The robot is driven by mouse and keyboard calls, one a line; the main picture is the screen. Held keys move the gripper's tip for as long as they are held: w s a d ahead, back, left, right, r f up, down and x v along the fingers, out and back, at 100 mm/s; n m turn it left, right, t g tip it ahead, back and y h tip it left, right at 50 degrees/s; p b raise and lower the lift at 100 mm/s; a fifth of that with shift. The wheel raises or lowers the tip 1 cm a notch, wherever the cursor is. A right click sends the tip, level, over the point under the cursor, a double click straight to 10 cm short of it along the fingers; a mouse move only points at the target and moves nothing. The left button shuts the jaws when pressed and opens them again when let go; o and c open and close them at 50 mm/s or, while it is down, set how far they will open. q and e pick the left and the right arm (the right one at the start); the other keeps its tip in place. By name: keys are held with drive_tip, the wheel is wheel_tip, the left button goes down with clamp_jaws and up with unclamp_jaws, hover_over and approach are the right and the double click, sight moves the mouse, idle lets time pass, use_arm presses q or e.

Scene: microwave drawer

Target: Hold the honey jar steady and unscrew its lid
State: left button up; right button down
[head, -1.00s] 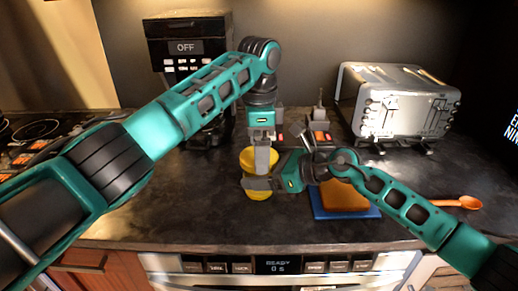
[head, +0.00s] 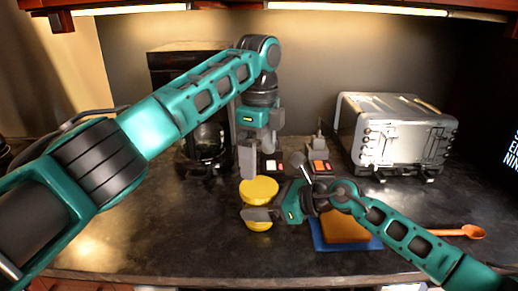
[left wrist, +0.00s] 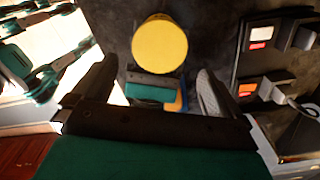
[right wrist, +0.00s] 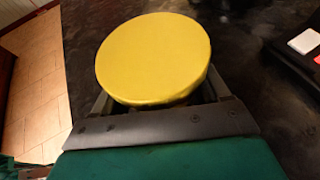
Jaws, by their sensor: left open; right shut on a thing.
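The honey jar stands upright on the dark counter, with its round yellow lid (head: 259,189) on top. Its lower yellow body (head: 258,226) shows below my right gripper's finger. My right gripper (head: 258,214) is shut around the jar's body from the right, below the lid. In the right wrist view the lid (right wrist: 153,58) fills the top and hides most of the jar and the fingertips. My left gripper (head: 258,166) is open and empty above the lid, pointing down. In the left wrist view the lid (left wrist: 160,44) lies beyond the spread fingers.
A blue board (head: 345,242) with an orange-brown slab (head: 342,228) lies right of the jar, partly under my right arm. A silver toaster oven (head: 395,135) stands back right. An orange spoon (head: 460,231) lies at right. A coffee maker (head: 205,145) stands behind my left arm.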

sight(259, 187)
use_arm(q)
wheel_tip(259, 187, down, 7)
drive_tip(key=shift+f, duration=0.1)
idle(0.3)
drive_tip(key=c, duration=1)
drive_tip(key=n, duration=0.4)
drive_tip(key=shift+c, duration=0.2)
drive_tip(key=n, duration=0.3)
drive_tip(key=o, duration=1)
